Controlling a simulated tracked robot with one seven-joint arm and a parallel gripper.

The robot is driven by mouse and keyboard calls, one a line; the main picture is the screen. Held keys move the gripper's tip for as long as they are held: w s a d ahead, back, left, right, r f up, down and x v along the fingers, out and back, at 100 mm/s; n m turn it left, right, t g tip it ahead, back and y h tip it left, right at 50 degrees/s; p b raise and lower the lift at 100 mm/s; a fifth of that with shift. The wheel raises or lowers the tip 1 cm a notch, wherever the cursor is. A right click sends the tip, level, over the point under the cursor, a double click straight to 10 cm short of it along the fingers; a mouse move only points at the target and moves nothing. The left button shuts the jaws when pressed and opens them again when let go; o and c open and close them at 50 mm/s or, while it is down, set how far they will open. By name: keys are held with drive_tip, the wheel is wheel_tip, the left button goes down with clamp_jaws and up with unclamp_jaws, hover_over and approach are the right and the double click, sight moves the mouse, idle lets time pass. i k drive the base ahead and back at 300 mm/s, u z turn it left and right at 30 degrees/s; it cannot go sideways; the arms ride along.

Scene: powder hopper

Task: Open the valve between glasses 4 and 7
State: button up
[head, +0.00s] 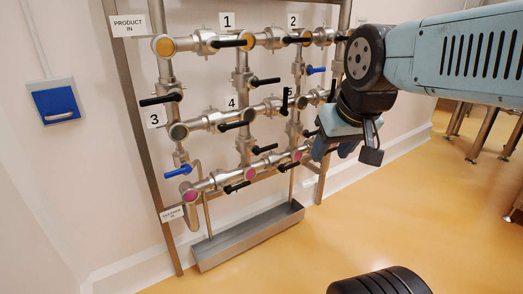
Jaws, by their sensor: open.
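The steel pipe frame stands against the wall in the head view, with number plates 1 to 4 legible. Plate 4 (231,103) is by the middle row; plate 5 (290,92) is partly covered by a handle. I see no plate 7. Below the middle-row joint near plate 4, a vertical pipe runs down to a pink glass (249,173). The valve on it has a black handle (265,149) lying across the pipe. My gripper (334,149) is open, empty, pointing down at the right side of the frame, and hides part of the lower right pipes.
Other black handles and two blue handles (184,170) (316,70) stick out from the pipes. A grey trough (247,240) lies under the frame. A blue wall box (59,104) is at left.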

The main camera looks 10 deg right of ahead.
sight(257, 152)
drive_tip(key=z, duration=1.3)
drive_tip(key=i, duration=0.5)
drive_tip(key=u, duration=1.95)
